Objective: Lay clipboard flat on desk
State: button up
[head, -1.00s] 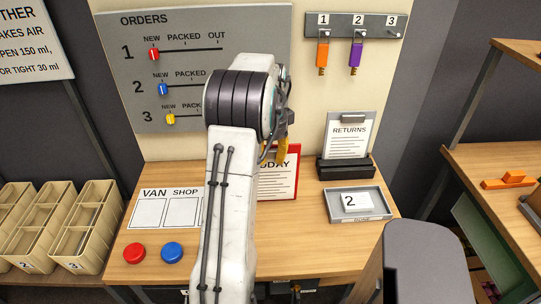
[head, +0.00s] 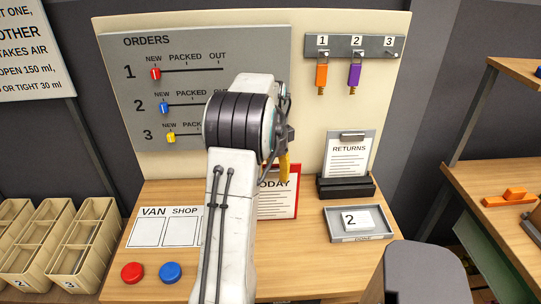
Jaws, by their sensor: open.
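A grey clipboard (head: 349,163) with a metal clip and a "RETURNS" sheet stands upright, leaning slightly back, in a black holder (head: 347,188) at the back right of the desk (head: 300,256). My gripper (head: 284,158) is in front of the back panel, left of the clipboard and apart from it in the picture. It shows a yellow part pointing down, and my arm hides much of it. It is open, with nothing seen in it. A red-edged "TODAY" board (head: 280,199) is behind and below it, partly hidden by my arm.
A grey tray (head: 360,238) with a card marked 2 sits in front of the holder. A "VAN SHOP" sheet (head: 164,228), a red button (head: 132,273) and a blue button (head: 170,272) are at the left. Orange and purple tags hang above. The desk's front middle is clear.

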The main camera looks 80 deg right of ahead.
notch_tip(320, 180, up, 11)
jog(key=shift+a+r+p, duration=0.1)
jog(key=shift+p, duration=0.35)
jog(key=shift+r, duration=0.1)
